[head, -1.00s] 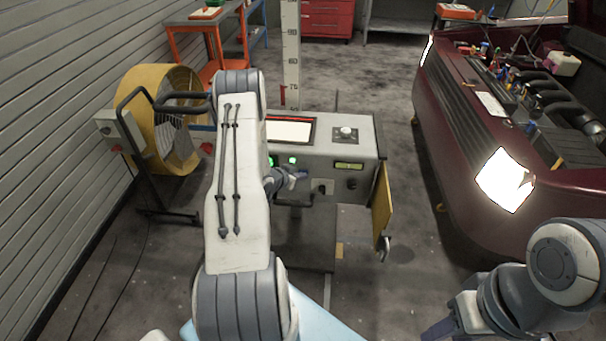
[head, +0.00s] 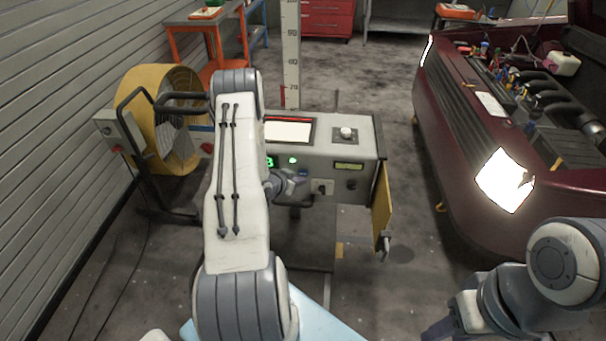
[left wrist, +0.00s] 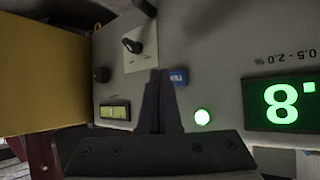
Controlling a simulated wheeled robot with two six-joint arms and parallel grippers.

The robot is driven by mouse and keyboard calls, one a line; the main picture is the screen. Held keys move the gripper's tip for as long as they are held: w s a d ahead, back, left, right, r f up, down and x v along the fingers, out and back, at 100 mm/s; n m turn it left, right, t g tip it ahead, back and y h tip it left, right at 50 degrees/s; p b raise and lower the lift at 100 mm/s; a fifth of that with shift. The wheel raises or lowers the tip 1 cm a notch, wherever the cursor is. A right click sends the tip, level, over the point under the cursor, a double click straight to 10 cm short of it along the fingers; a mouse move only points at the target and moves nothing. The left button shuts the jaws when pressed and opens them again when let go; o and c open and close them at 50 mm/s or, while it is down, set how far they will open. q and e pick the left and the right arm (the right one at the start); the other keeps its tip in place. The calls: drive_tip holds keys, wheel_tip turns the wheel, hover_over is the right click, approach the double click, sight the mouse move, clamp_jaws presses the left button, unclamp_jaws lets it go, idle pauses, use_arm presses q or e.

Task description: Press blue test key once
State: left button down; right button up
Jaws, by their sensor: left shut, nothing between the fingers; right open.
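The blue test key (left wrist: 178,76) is a small blue label-like button on the pale panel of the console (head: 340,160). It also shows as a small blue spot in the head view (head: 303,172). My left gripper (left wrist: 160,75) is shut and empty, its dark fingertips close beside the key. In the head view, my left gripper (head: 297,177) is in front of the panel, just by the key. I cannot tell whether the tips touch the panel. My right gripper (head: 438,331) is open at the bottom edge, partly cut off, away from the console.
Near the key are a lit green lamp (left wrist: 201,117), a green digit display (left wrist: 282,103) and a black switch on a white plate (left wrist: 138,46). A yellow panel (head: 382,208) hangs at the console's right side. A dark red car (head: 450,140) stands at right.

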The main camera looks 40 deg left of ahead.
use_arm(q)
drive_tip(key=s+d, duration=0.1)
drive_tip(key=s, duration=0.1)
drive_tip(key=s+d, duration=0.1)
drive_tip(key=s, duration=0.1)
drive_tip(key=shift+d+p, duration=0.2)
drive_tip(key=shift+p, duration=0.1)
idle(0.6)
drive_tip(key=w+d+r+m+g, duration=0.2)
drive_tip(key=w+d+r, duration=0.2)
drive_tip(key=d+r, duration=0.15)
drive_tip(key=s+d+r+m+g, duration=0.1)
drive_tip(key=s+d+r+g, duration=0.1)
drive_tip(key=d+r, duration=0.55)
drive_tip(key=s+d+r+m+g, duration=0.1)
drive_tip(key=d+r, duration=0.4)
drive_tip(key=d, duration=0.6)
drive_tip(key=s+d+r+m+g, duration=0.1)
drive_tip(key=s+d+r+g, duration=0.1)
drive_tip(key=s, duration=0.7)
drive_tip(key=s+d+r+m+g, duration=0.1)
drive_tip(key=s+d+r+g, duration=0.1)
drive_tip(key=s+d+r, duration=0.2)
drive_tip(key=s+d+r+m+g+h, duration=0.1)
drive_tip(key=s+d+r, duration=0.2)
drive_tip(key=s+d, duration=0.4)
drive_tip(key=s, duration=0.6)
drive_tip(key=shift+s+d+r+m+g, duration=0.15)
drive_tip(key=shift+s+r+m+g, duration=0.15)
drive_tip(key=shift+s+r+g, duration=0.1)
